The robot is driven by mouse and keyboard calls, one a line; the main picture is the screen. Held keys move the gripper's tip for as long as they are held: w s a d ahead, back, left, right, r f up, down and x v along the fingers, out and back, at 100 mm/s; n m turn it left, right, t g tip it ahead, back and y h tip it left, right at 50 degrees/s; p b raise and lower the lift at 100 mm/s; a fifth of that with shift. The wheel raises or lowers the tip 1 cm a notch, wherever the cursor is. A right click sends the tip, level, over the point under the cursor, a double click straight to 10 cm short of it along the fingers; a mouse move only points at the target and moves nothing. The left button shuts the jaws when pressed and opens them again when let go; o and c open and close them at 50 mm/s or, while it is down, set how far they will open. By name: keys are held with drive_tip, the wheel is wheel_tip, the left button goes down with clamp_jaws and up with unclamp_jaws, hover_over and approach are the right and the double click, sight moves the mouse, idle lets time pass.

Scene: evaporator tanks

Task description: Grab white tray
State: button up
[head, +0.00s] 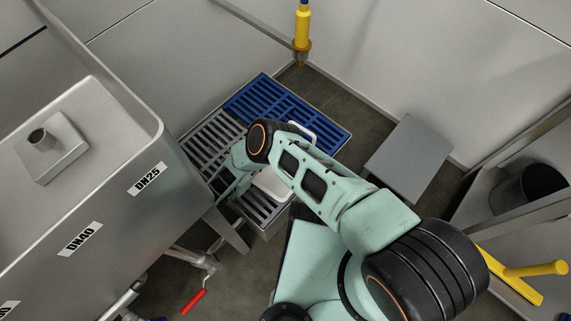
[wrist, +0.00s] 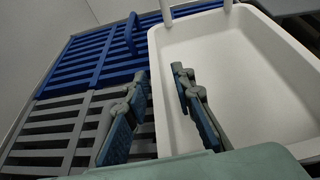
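The white tray (wrist: 235,75) is a deep rectangular tub with a rounded rim, filling the right of the wrist view. In the head view a part of the white tray (head: 272,187) shows beside my arm, on the grated platform. The rest is hidden by my arm. My gripper (wrist: 160,112) is open, with its fingers apart. In the wrist view one finger appears outside the tray's left wall, over the grey grating, and the other over the tray's inside. I cannot tell whether either touches the wall. In the head view my gripper (head: 230,182) is partly hidden.
The platform has a blue grating (head: 262,100) and a grey grating (head: 212,140). A large steel tank (head: 110,200) stands close on the left. A grey box (head: 408,160) stands at the right, with some bare floor between.

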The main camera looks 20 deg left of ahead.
drive_tip(key=shift+x, duration=1.2)
drive_tip(key=shift+c, duration=0.6)
clamp_jaws()
drive_tip(key=shift+r, duration=0.1)
